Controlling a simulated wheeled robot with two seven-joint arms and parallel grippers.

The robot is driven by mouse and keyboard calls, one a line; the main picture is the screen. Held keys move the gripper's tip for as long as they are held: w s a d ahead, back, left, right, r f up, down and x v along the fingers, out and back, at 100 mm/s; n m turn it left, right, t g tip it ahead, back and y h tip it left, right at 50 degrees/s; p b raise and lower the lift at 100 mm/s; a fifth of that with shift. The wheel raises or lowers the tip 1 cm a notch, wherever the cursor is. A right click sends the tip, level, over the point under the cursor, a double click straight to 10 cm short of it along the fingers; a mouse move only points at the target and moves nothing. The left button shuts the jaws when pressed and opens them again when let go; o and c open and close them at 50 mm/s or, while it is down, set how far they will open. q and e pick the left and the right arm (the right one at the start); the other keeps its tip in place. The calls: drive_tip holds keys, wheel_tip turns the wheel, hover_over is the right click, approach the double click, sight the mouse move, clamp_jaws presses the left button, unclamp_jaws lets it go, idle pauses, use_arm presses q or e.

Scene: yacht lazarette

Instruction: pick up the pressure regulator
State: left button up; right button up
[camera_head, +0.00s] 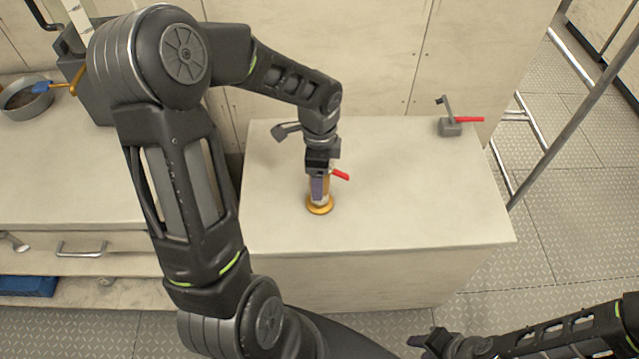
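A brass-coloured fitting with a round gold base (320,208) stands upright on the pale bench top. I take it to be the pressure regulator. A red lever (341,175) shows at its upper right. My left gripper (319,186) points down over its upper part, which it largely hides. I cannot tell whether its fingers are shut on it. My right gripper (424,341) is low at the bottom edge, in front of the bench and away from the fitting. I cannot tell whether it is open or shut.
A grey valve with a red handle (452,125) stands at the bench's back right. A grey levered part (285,130) lies behind my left wrist. A round pan (26,98) sits on the left counter. The bench top's right side (430,200) is clear. A metal rail (575,120) stands at right.

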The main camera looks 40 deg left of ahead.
idle(0.3)
use_arm(q)
clamp_jaws()
idle(0.6)
